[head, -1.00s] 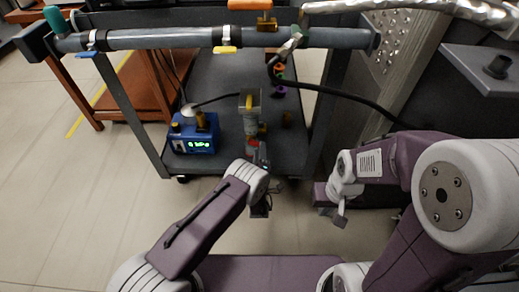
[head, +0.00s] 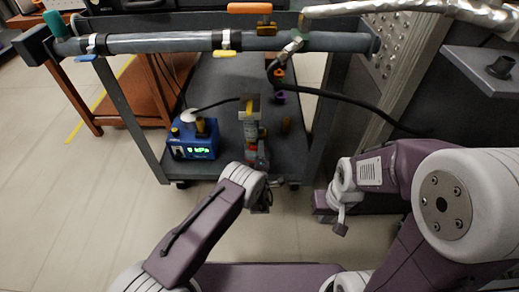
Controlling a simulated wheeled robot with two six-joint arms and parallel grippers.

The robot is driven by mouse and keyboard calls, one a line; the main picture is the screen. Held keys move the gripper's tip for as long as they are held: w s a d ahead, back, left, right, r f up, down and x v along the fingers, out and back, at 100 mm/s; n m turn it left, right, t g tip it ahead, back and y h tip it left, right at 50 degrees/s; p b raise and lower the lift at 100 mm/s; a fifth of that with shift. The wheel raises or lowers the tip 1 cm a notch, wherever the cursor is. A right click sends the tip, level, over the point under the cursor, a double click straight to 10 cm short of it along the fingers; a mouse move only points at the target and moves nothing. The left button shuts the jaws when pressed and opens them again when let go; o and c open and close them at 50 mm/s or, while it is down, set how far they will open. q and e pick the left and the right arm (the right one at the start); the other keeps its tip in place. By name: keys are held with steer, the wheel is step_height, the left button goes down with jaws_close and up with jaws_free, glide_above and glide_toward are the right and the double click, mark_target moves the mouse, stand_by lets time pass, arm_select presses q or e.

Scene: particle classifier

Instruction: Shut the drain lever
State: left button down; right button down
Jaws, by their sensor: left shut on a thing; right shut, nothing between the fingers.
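A grey pipe (head: 160,42) runs across the top of the head view. It carries a blue lever (head: 86,58), a yellow lever (head: 225,53) and an orange lever (head: 250,8). I cannot tell which is the drain lever. My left gripper (head: 257,152) is below the pipe, over the cart's near edge. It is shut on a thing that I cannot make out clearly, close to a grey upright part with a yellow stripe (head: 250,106). My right gripper (head: 340,229) is shut and empty, low at the right, well apart from the pipe and levers.
A blue box with a lit green display (head: 196,149) stands on the dark cart (head: 225,75). A black hose (head: 350,102) runs from the pipe toward the right. A wooden table (head: 145,95) stands at the left. A grey shelf (head: 490,70) is at the right.

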arm_select(q)
steer(key=shift+r+n+p, duration=0.35)
steer(key=shift+r+n, duration=0.05)
steer(key=shift+n, duration=0.8)
steer(key=c, duration=1.3)
jaws_free()
